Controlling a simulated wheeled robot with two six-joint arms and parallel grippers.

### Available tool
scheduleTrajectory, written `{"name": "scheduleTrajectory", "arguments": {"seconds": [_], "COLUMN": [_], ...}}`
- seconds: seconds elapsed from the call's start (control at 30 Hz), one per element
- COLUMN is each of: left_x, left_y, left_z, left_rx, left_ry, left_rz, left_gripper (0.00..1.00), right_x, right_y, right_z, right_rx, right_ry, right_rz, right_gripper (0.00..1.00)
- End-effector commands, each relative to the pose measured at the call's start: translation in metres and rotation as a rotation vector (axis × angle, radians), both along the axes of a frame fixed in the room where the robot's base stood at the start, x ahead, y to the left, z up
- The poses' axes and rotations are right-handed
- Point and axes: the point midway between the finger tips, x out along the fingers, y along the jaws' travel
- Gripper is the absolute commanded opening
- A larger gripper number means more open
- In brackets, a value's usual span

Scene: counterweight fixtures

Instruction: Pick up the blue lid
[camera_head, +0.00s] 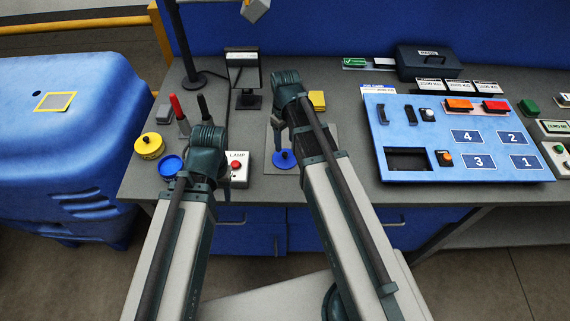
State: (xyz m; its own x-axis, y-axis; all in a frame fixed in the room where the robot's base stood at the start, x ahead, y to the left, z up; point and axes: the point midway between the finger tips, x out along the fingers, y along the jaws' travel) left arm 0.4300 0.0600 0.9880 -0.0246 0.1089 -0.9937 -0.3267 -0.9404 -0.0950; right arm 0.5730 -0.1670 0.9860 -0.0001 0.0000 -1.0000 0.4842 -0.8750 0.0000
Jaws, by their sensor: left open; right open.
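A blue disc with an upright knob, which looks like the blue lid (284,160), lies on a grey plate (275,135) near the front edge of the bench. A round blue pot (170,166), which looks open on top, stands to the left, partly behind my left arm. My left gripper (208,142) is open, between the blue pot and the lamp box. My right gripper (287,88) is open, above and beyond the blue lid and apart from it. The fingers of both are mostly hidden by my wrists.
A yellow pot (149,146) stands beside the blue pot. Red- and black-handled tools (178,112) stand behind. A lamp box (238,170) with a red button is left of the lid. A blue numbered panel (450,140) fills the right. A small dark-framed stand (245,75) is behind.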

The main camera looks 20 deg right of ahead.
Motion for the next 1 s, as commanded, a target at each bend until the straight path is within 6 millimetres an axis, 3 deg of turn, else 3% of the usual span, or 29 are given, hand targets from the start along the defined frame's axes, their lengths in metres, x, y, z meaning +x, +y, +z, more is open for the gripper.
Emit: {"name": "scheduleTrajectory", "arguments": {"seconds": [0.37,0.73,1.0], "left_x": [0.0,0.0,0.0], "left_y": [0.0,0.0,0.0], "left_z": [-0.012,-0.055,-0.056], "left_rx": [0.0,0.0,0.0], "left_ry": [0.0,0.0,0.0], "left_rz": [0.001,0.001,0.001], "left_gripper": [0.5,0.5,0.5], "right_x": [0.0,-0.001,-0.001], "right_y": [0.0,0.001,0.001], "right_z": [-0.012,-0.055,-0.056], "right_rx": [0.0,0.0,0.0], "right_ry": [0.0,0.0,0.0], "right_rz": [0.0,0.0,0.0], "right_gripper": [0.6,0.6,0.6]}}
